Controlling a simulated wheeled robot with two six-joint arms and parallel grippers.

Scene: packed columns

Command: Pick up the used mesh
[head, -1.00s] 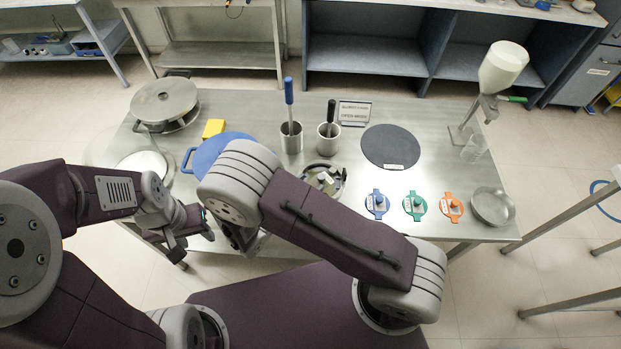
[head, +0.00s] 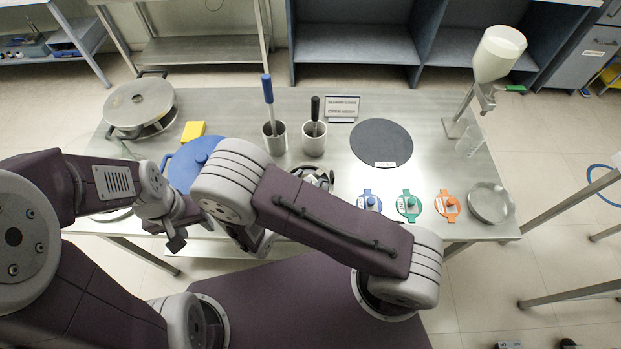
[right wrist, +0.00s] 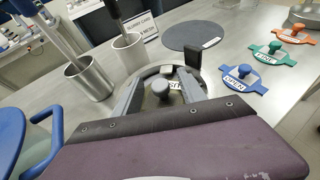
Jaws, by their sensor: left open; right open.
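A grey knob with a partly hidden white label (right wrist: 161,89) sits inside a round dark ring fixture in the right wrist view; it seems to be the used mesh, but the label is not fully readable. The fixture (head: 322,176) shows in the head view just past my right forearm, which partly covers it. My left gripper (head: 176,239) is open and empty off the table's front edge, well left of the fixture.
Blue (head: 370,203), green (head: 409,206) and orange (head: 447,206) labelled knobbed discs lie right of the fixture. A blue lid (head: 182,168) lies left. Bare table shows between mat and discs.

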